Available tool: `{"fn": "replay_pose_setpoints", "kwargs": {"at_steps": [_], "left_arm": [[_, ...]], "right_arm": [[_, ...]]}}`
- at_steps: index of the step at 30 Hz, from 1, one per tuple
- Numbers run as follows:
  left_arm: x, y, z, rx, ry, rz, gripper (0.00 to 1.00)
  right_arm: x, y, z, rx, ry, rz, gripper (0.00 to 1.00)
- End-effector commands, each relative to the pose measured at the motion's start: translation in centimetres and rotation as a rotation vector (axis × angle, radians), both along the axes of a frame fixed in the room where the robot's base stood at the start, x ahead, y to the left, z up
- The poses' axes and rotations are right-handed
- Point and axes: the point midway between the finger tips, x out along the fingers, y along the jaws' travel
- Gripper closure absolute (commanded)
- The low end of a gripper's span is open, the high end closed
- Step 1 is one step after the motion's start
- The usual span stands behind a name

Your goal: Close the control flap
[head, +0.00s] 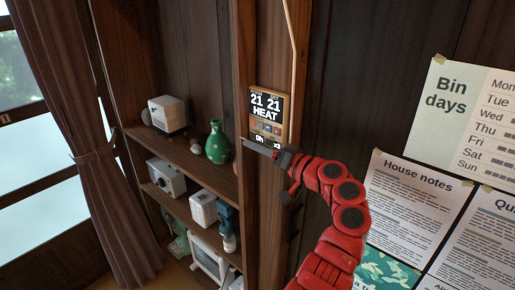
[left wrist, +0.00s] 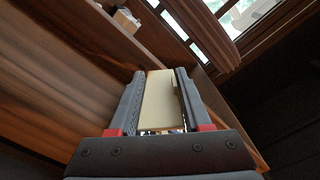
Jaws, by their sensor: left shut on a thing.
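The control panel (head: 266,105) is mounted on a wooden post and shows "21 21" and "HEAT" on its dark display. Small buttons (head: 267,127) are exposed below the display. The control flap (head: 258,145) sticks out at the panel's lower edge, below the buttons, and looks open. My left gripper (head: 279,153) is at the flap's right part, at the end of the red arm. In the left wrist view the gripper (left wrist: 161,104) is shut on the flap, a cream plate (left wrist: 160,100) between its two dark fingers. My right gripper is not in view.
A shelf unit (head: 190,145) left of the post holds small appliances and a green vase (head: 217,142). A pale cable (head: 291,45) runs up above the panel. Paper notices (head: 408,195) hang on the wall at right. A curtain (head: 80,120) and window are at far left.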

Motion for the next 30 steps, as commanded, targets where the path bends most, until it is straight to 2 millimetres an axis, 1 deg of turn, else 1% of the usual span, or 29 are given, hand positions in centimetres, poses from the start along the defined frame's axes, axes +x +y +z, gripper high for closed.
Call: {"fn": "replay_pose_setpoints", "kwargs": {"at_steps": [8,21,30], "left_arm": [[0.1,-0.1,0.4,0.067,0.093,-0.001,1.0],[0.4,-0.3,1.0,0.258,0.354,-0.001,1.0],[0.6,-0.4,1.1,0.338,0.464,-0.001,1.0]], "right_arm": [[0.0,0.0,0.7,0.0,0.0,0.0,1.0],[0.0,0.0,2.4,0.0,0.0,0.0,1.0],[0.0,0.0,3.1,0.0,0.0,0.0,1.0]]}}
